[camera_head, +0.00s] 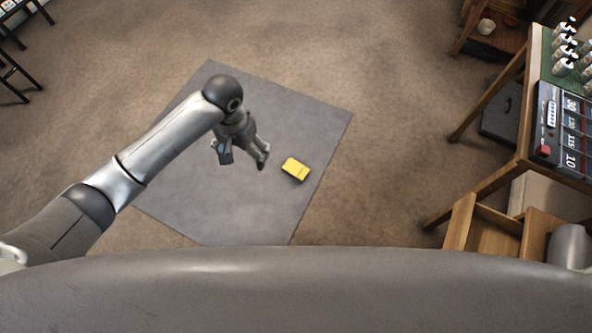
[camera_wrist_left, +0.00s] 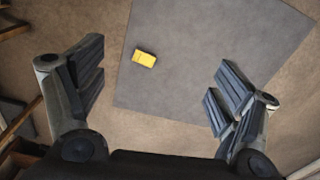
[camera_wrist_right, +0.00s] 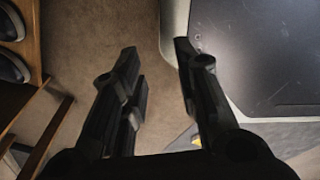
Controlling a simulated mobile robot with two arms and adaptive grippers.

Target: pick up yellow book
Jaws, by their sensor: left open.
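The yellow book (camera_head: 296,169) lies flat on the grey mat, toward its right side. My left gripper (camera_head: 243,157) is above the mat, left of the book in the head view, open and empty. In the left wrist view, the book (camera_wrist_left: 144,58) shows beyond and between the spread fingers (camera_wrist_left: 158,78), nearer the left finger and clear of both. My right gripper (camera_wrist_right: 157,65) shows only in its own wrist view, its fingers apart with nothing between them. A small yellow patch (camera_wrist_right: 197,143) shows behind its right finger; I cannot tell whether it is the book.
The grey mat (camera_head: 190,200) lies on brown carpet and is otherwise clear. A wooden table (camera_head: 520,105) stands at right with a dark panel (camera_head: 562,125) and several small bottles on it. An open wooden drawer (camera_head: 490,228) is below. Dark stool legs (camera_head: 18,75) stand at upper left.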

